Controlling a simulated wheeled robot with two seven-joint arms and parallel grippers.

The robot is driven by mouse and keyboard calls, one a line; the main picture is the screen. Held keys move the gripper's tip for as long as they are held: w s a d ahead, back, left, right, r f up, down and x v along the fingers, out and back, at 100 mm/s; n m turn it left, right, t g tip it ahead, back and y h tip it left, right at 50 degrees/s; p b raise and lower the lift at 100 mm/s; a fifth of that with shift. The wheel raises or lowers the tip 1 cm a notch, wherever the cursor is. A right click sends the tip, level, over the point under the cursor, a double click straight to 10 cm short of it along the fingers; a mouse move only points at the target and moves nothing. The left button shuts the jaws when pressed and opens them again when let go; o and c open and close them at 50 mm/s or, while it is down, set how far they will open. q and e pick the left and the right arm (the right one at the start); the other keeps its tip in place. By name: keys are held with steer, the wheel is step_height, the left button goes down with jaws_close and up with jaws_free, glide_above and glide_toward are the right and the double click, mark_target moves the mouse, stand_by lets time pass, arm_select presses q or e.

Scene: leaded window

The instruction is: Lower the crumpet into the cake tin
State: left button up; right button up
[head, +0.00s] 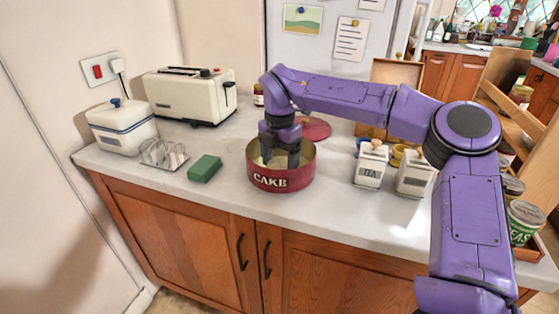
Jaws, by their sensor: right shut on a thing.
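The cake tin (281,182) is a round dark red tin marked CAKE, open at the top, standing on the worktop near its front edge. My right gripper (280,161) points down into the tin's mouth, its fingertips below the rim. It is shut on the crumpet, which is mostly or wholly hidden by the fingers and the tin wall. I cannot tell whether the crumpet touches the tin's floor. My left gripper is not in view.
A red lid (316,128) lies behind the tin. A green sponge (205,168), toast rack (163,154), white butter box (122,125) and toaster (190,96) stand left. Tea caddy (371,165) and another white caddy (414,174) stand right. Worktop in front is clear.

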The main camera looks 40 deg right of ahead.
mark_target(280, 164)
steer(key=o, duration=1)
steer(key=shift+o, duration=0.2)
steer(key=shift+r, duration=0.1)
step_height(280, 164, up, 10)
steer(key=shift+r+p, duration=0.2)
steer(key=shift+p, duration=0.1)
